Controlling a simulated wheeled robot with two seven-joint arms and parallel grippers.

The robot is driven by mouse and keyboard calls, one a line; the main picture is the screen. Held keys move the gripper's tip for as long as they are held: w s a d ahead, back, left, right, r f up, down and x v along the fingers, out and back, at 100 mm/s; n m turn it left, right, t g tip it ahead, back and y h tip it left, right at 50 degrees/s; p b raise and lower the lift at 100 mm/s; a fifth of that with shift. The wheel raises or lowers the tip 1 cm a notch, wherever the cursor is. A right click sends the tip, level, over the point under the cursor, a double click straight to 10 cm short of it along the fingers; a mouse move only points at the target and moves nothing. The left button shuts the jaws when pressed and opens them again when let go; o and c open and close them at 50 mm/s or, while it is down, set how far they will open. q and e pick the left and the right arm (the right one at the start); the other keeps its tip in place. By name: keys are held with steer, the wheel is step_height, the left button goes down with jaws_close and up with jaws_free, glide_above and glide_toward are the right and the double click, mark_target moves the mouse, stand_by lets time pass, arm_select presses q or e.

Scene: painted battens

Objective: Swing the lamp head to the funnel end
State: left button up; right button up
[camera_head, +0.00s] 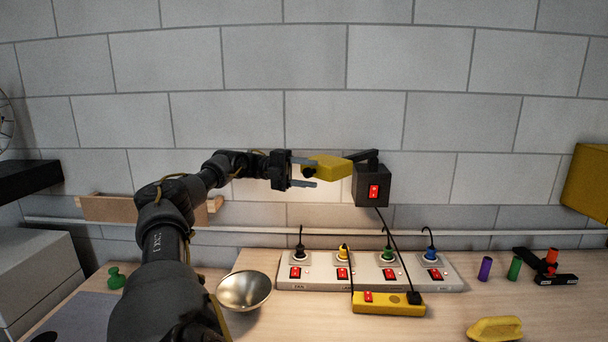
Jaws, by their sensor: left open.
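The lamp is a black box with a red switch (372,186) on the wall, with a short black arm on top. Its yellow lamp head (330,165) reaches left from that arm, with a dark knob at its left end. My left gripper (303,172) is open at the head's left end, one finger near its upper side and one below. I cannot tell whether the fingers touch it. A round silver bowl-like thing (244,290) sits on the table below left; I cannot tell whether it is the funnel. My right gripper is not in view.
A power strip (320,285) with several plugs and red switches lies below the lamp, with a yellow box (388,304) in front. Cables hang from the lamp. A wooden ledge (110,208) is at left.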

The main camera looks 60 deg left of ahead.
arm_select(q)
steer(key=shift+s+a, duration=0.3)
steer(key=shift+a, duration=0.15)
steer(key=p+v, duration=0.6)
steer(key=v, duration=0.3)
steer(key=shift+s+a, duration=0.25)
steer(key=shift+s, duration=0.1)
steer(key=shift+a, duration=0.1)
stand_by(0.4)
